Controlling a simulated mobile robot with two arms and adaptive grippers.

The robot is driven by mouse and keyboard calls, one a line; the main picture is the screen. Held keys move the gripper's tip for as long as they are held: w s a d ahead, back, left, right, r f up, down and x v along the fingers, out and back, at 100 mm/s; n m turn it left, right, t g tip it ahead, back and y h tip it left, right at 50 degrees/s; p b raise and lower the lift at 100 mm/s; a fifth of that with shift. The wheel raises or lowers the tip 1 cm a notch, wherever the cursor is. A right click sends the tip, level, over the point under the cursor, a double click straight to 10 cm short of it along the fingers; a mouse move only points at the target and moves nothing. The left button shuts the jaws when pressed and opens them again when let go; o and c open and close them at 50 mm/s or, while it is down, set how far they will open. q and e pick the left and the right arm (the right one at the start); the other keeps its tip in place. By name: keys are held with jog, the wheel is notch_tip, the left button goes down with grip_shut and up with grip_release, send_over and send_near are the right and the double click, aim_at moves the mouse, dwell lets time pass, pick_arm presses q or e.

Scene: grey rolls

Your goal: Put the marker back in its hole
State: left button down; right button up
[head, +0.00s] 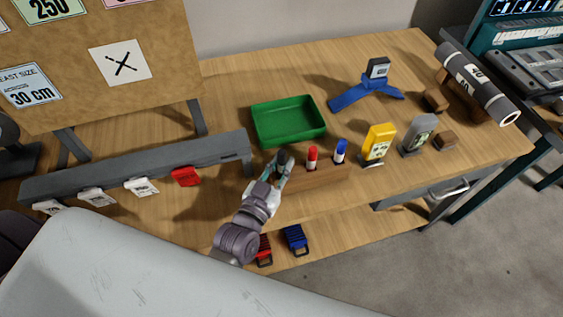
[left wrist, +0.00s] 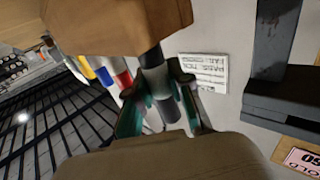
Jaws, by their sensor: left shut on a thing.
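My left gripper (head: 279,170) is shut on a dark-ended marker (head: 284,157) with a white band, at the left end of the wooden marker block (head: 318,180). A red marker (head: 312,157) and a blue marker (head: 340,151) stand upright in that block. In the left wrist view, the teal fingers grip the marker (left wrist: 155,82) around its middle. Its dark end meets the edge of the wooden block (left wrist: 110,25); I cannot tell whether it is in a hole or just at it. The hole is hidden. My right gripper is not in view.
A green tray (head: 288,122) stands just behind. A yellow device (head: 377,144) and a grey device (head: 418,135) stand to the right. A grey rail (head: 140,168) with hanging cards and a red tag is on the left. The bench front edge is close.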

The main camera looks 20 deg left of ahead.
pick_arm(q)
jog(key=shift+f+b, duration=0.3)
jog(key=shift+f, duration=0.3)
jog(key=c, duration=1)
grip_release()
jog(key=shift+s, duration=0.1)
jog(key=s, duration=0.4)
jog(key=s+a, duration=0.1)
jog(key=s, duration=0.6)
jog(key=shift+s+a, duration=0.3)
jog(key=shift+s, duration=0.1)
